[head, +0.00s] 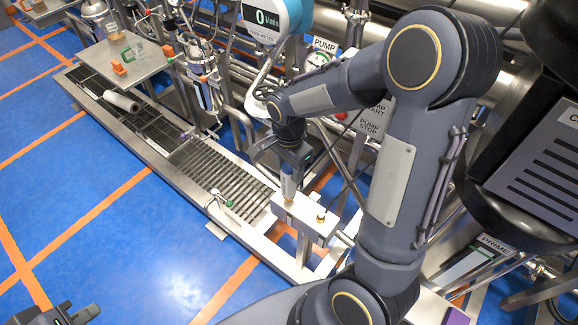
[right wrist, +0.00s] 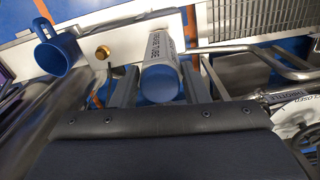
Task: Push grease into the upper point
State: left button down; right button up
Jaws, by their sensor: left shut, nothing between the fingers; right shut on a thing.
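My right gripper (head: 289,165) is shut on a grease tube (head: 288,184) with a blue end and a pale, lettered body. The tube points down at a white block (head: 303,222) with brass fittings. In the right wrist view, the tube (right wrist: 160,82) lies between my right gripper's fingers (right wrist: 156,86), blue end toward me. One brass fitting (right wrist: 102,52) stands bare beside the tube. It also shows in the head view (head: 320,216). The tube's far tip is hidden in the wrist view, and I cannot tell whether it touches a fitting. My left gripper (head: 68,316) is shut and empty at the bottom left.
A blue cup-like holder (right wrist: 58,52) is fixed beside the block in the wrist view. A grated steel walkway (head: 215,170) runs behind the block. Blue floor (head: 130,235) at the left is clear.

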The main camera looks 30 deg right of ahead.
dwell(0.6)
notch_tip(320, 180, up, 7)
jog(key=p, duration=0.5)
jog(key=shift+p, duration=0.4)
